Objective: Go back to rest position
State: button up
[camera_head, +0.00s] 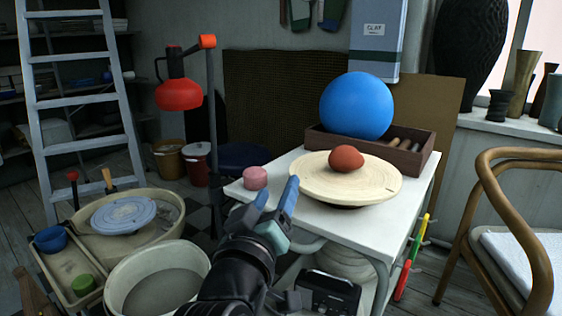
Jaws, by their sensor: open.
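My gripper (276,207) is at the lower middle of the head view, at the end of my black arm. Its blue fingers point up and away, in front of the left front part of the white table (414,188). The fingers are apart and I see nothing held between them. A pink cylinder (255,178) stands on the table just beyond and left of the fingertips. A round cream wheel disc (375,183) sits on the table to the right, with a red-brown clay lump (346,159) on it. The gripper appears apart from both.
A dark wooden box (417,158) with a blue ball (356,106) stands at the table's back. A wooden chair (487,185) is at right. Basins (120,281), a red lamp (180,95) and a ladder (82,99) are at left. Some dark floor shows between lamp and table.

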jog(key=s+r+m+t+y+p, duration=0.1)
jog(key=s+r+t+p, duration=0.15)
jog(key=s+r, duration=0.6)
jog(key=s+d+r+m+t+y+p, duration=0.15)
jog(key=s+r+t, duration=0.25)
jog(key=r, duration=1)
jog(key=s+a+r+m+t+y+p, duration=0.1)
jog(key=s+r+t+y+p, duration=0.15)
jog(key=s+r, duration=0.65)
notch_tip(320, 180, up, 36)
jog(key=w+p, duration=0.2)
jog(key=p, duration=3.3)
jog(key=shift+w+d+h, duration=0.15)
jog(key=shift+w+h, duration=0.15)
jog(key=shift+h, duration=0.1)
jog(key=shift+r, duration=0.1)
